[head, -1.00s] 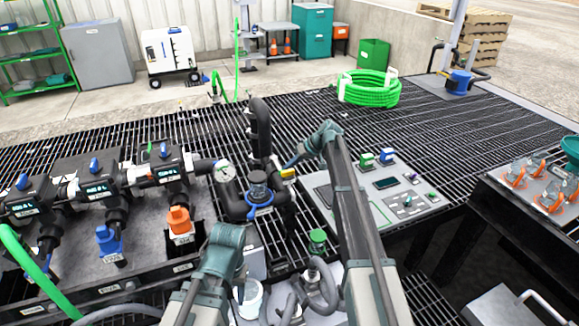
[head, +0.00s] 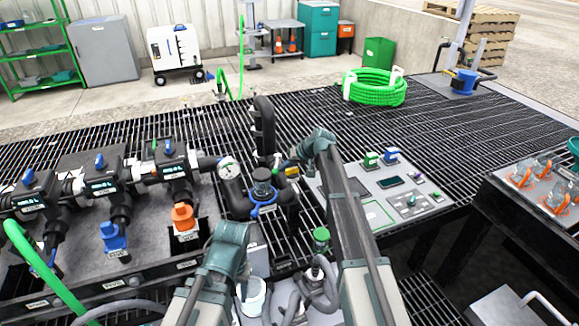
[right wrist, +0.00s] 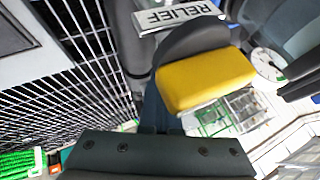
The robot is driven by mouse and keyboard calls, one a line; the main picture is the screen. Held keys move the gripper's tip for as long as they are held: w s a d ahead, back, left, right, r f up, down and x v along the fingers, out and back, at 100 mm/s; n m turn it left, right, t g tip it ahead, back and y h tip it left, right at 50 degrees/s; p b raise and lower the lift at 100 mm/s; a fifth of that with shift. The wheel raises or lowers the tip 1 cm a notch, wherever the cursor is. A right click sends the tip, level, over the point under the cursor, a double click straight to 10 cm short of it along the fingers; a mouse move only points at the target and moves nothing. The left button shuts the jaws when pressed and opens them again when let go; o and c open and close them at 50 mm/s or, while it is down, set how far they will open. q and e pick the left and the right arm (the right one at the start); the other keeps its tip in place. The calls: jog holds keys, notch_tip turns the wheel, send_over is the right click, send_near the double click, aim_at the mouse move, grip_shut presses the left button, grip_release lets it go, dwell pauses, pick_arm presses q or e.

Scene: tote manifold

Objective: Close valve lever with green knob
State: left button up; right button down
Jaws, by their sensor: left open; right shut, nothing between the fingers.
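A round green knob-like top (head: 321,234) shows left of my right arm, above the white tray; whether it sits on a lever I cannot tell. A small green tip (head: 154,144) also stands among the blue handles of the left manifold; its shape is too small to tell. My right gripper (head: 291,163) is shut and empty, close to a yellow handle (head: 292,172). In the right wrist view its narrow fingers (right wrist: 157,114) lie just below the yellow handle (right wrist: 205,80), contact unclear. My left arm (head: 226,240) is at bottom centre; its gripper fingers are hidden.
A RELIEF label (right wrist: 178,17) lies by the yellow handle. A gauge (head: 229,168) and black pipes (head: 264,125) stand left of my right gripper. A control panel (head: 395,205) lies to the right. Grey hoses (head: 318,285) crowd the front. Open grating (head: 440,135) lies behind.

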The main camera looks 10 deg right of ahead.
jog(key=shift+a, duration=1.15)
jog(key=shift+w+a, duration=0.2)
jog(key=shift+a, duration=0.8)
jog(key=shift+m+t+h, duration=0.3)
jog(key=shift+m+h, duration=0.1)
jog(key=shift+m, duration=0.3)
jog(key=shift+w+a, duration=0.6)
jog(key=shift+a, duration=0.35)
jog(key=shift+w+a, duration=0.6)
jog(key=shift+a, duration=0.3)
jog(key=shift+d+r, duration=0.1)
jog(key=p+v, duration=1)
jog(key=v, duration=0.3)
jog(key=shift+s+r, duration=0.2)
